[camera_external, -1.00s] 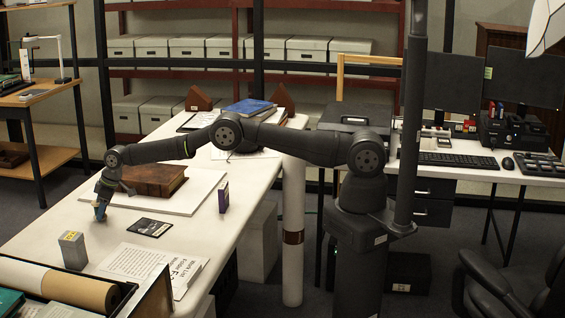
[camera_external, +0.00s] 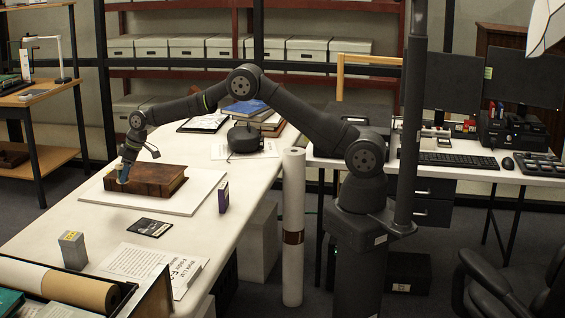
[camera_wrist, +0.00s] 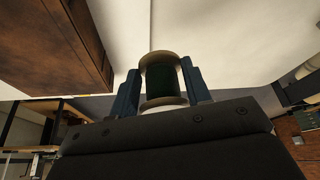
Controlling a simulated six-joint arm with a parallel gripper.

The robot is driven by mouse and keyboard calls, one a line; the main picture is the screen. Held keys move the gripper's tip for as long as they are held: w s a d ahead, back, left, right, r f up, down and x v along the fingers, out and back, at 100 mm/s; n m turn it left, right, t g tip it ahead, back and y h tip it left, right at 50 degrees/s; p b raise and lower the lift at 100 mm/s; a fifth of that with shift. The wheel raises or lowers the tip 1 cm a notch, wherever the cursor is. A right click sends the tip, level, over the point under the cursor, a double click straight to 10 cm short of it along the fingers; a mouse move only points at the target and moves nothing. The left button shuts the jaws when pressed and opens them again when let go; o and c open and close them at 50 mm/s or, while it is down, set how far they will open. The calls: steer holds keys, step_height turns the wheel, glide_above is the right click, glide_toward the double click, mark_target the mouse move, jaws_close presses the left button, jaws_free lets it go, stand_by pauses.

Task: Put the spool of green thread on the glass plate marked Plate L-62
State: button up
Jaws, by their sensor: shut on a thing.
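My gripper (camera_external: 123,173) is at the left end of the brown leather book, in front of it in the external view. In the wrist view my gripper (camera_wrist: 163,84) is shut on the spool of green thread (camera_wrist: 161,80), a dark green winding between two pale flanges. The blue fingers sit on either side of it. A dark glass plate (camera_external: 149,227) lies flat on the white table, in front of the white board; its label is too small to read. The spool is hardly visible in the external view.
The brown book (camera_external: 158,181) lies on a white board (camera_external: 196,196); its side also looms at upper left in the wrist view (camera_wrist: 60,40). A grey box (camera_external: 73,250) and printed sheets (camera_external: 140,262) lie nearer the front.

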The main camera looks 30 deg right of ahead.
steer(key=s+d, duration=1.3)
glide_above(149, 227)
steer(key=d, duration=0.1)
steer(key=shift+m, duration=0.3)
steer(key=f, duration=0.6)
steer(key=shift+s+d+f, duration=0.15)
steer(key=shift+s+f, duration=0.05)
steer(key=shift+s, duration=0.15)
steer(key=shift+f, duration=1.95)
steer(key=shift+f, duration=0.1)
steer(key=o, duration=1)
steer(key=v, duration=1.2)
steer(key=shift+s, duration=0.1)
